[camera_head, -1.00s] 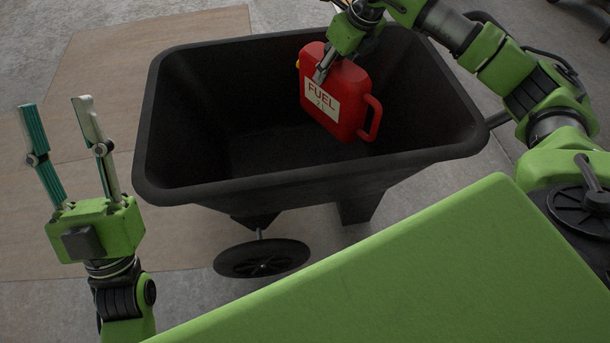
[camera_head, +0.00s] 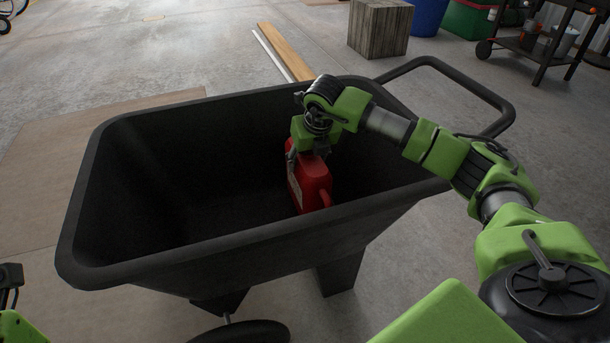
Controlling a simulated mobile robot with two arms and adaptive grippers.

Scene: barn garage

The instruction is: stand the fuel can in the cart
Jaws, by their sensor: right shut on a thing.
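The red fuel can (camera_head: 314,184) is inside the black cart (camera_head: 250,238), toward the right part of the tub. It looks roughly upright. Its lower part is partly hidden by the cart's near rim, so I cannot tell whether it touches the tub floor. My right gripper (camera_head: 306,156) is shut on the top of the fuel can, reaching down into the tub from above. My left arm shows only as a small piece at the lower left corner; its fingers are out of view.
The cart's handle (camera_head: 505,100) sticks out at the right. The left part of the tub is empty.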

